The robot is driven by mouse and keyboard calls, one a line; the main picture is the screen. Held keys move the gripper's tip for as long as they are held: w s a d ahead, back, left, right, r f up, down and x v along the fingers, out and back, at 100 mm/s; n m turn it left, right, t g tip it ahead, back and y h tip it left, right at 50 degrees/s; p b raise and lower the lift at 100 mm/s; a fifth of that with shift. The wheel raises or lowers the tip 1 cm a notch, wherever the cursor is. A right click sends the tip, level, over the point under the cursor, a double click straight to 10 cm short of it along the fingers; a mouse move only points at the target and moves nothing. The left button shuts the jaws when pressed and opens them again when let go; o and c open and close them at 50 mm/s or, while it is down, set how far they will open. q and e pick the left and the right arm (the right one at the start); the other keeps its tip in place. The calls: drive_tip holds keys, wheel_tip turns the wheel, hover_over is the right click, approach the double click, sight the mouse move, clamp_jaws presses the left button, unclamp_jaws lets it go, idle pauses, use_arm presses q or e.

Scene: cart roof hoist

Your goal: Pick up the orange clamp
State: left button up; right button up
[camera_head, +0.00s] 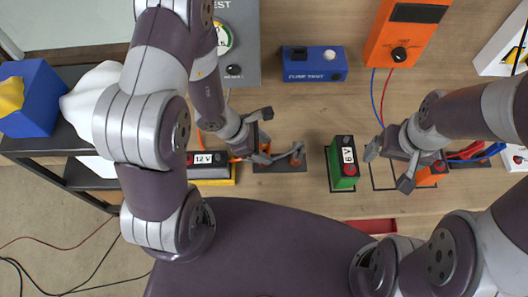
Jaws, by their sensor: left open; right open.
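An orange piece (236,158), which looks like part of the orange clamp, shows low beside my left gripper. A grey curved jaw-like part (292,154) lies over a dark pad just right of it; the gripper hides whether the two join. My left gripper (266,136) is open above and beside these parts, with no visible hold on anything. My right gripper (386,169) is open and empty, left of another orange block (430,176) with a red top, partly hidden by the gripper.
A green block marked 6 (344,163) stands between the grippers. A block marked 12 (209,160) is left. A blue fuse test box (314,64), a grey tester (238,40) and an orange meter (405,32) stand behind. Red and blue leads (476,152) lie right.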

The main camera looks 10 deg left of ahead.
use_arm(q)
drive_tip(key=x, duration=0.2)
drive_tip(key=shift+w+d+f, duration=0.1)
drive_tip(key=shift+w+f, duration=0.15)
drive_tip(key=shift+w, duration=0.1)
use_arm(e)
drive_tip(key=shift+w+d, duration=0.1)
drive_tip(key=shift+w, duration=0.2)
use_arm(q)
drive_tip(key=shift+s+r, duration=0.1)
drive_tip(key=shift+s, duration=0.1)
drive_tip(key=c, duration=0.3)
clamp_jaws()
use_arm(e)
drive_tip(key=shift+s+r, duration=0.1)
drive_tip(key=shift+s, duration=0.05)
use_arm(q)
wheel_tip(320, 180, up, 18)
drive_tip(key=p, duration=0.4)
use_arm(e)
wheel_tip(320, 180, up, 4)
drive_tip(key=shift+f, duration=0.1)
